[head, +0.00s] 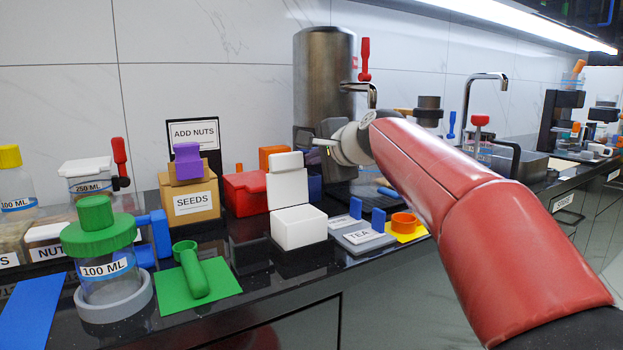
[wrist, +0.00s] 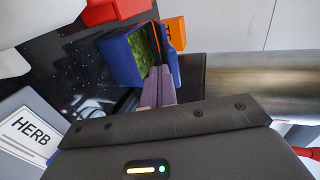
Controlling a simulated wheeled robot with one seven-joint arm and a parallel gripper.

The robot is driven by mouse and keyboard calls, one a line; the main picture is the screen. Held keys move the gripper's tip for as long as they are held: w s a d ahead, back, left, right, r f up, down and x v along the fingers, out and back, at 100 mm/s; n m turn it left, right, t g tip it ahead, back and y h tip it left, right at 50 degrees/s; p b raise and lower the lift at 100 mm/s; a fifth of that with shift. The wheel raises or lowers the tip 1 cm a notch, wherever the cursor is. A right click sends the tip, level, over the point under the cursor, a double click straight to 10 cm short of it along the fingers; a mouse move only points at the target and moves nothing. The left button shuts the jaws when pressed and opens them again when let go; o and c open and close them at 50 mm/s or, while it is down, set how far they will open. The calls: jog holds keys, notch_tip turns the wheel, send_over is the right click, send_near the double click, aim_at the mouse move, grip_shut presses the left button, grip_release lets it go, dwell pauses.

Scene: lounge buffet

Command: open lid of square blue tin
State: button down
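The square blue tin (wrist: 120,60) is in the upper middle of the wrist view, with green contents showing through its open side. A blue panel (wrist: 179,32), apparently its lid, stands away from that opening. In the head view only a small part of the blue tin (head: 315,187) shows behind the white box. My gripper (wrist: 160,72) has its two narrow fingers close together, seemingly shut with nothing between them. Their tips are by the opening, near the lid; contact cannot be told. In the head view my gripper (head: 318,142) is above and behind the white box, before the metal urn.
The white box (head: 300,228) with raised lid stands in front of the tin. A red box (head: 244,192) and an orange box (wrist: 174,25) are close by. The metal urn (head: 322,80) stands behind.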

jog(key=shift+w+a+r+p, duration=0.15)
jog(key=shift+w+r+p, duration=0.05)
jog(key=shift+r+p, duration=0.25)
jog(key=shift+w+a+r+p, duration=0.1)
jog(key=shift+w+r+p, duration=0.1)
jog(key=shift+r+p, duration=0.2)
jog(key=shift+w+a+r, duration=0.2)
jog(key=shift+w+r, duration=0.1)
jog(key=shift+r, duration=0.2)
jog(key=shift+w+a+r, duration=0.2)
jog(key=shift+w+r, duration=0.1)
jog(key=shift+r, duration=0.15)
jog(key=shift+w+a+r, duration=0.45)
jog(key=shift+w+r, duration=0.25)
jog(key=shift+r, duration=0.1)
jog(key=shift+w+a+r, duration=0.45)
jog(key=shift+w+a, duration=0.15)
jog(key=shift+w, duration=0.2)
